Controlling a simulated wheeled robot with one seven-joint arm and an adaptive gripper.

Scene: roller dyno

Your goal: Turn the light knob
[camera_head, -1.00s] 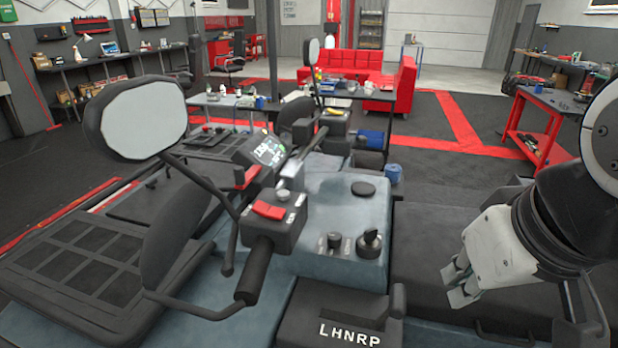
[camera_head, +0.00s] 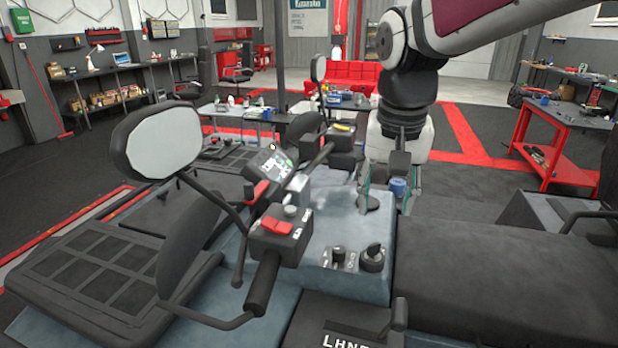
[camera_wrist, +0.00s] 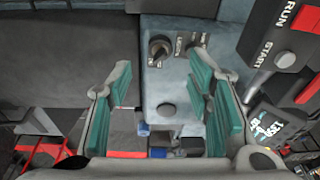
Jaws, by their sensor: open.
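Two dark knobs sit on the blue-grey console (camera_head: 325,230) of the vehicle. The smaller black knob (camera_head: 338,257), with small lettering beside it that I cannot read surely, looks like the light knob. It also shows in the wrist view (camera_wrist: 196,53), toward the top right. The larger key-switch-like knob (camera_head: 372,258) is just right of it in the head view. My gripper (camera_head: 384,206) is open, pointing down over the far right part of the console. In the wrist view its teal-padded fingers (camera_wrist: 160,88) are apart with nothing between them, and both knobs lie beyond the tips.
A round black cap (camera_wrist: 167,109) on the console is close to my gripper. The handlebar switch box with a red switch (camera_head: 277,226) and a mirror (camera_head: 163,138) stand to the left. A black seat (camera_head: 475,265) lies to the right, and a lettered shifter housing (camera_head: 345,320) in front.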

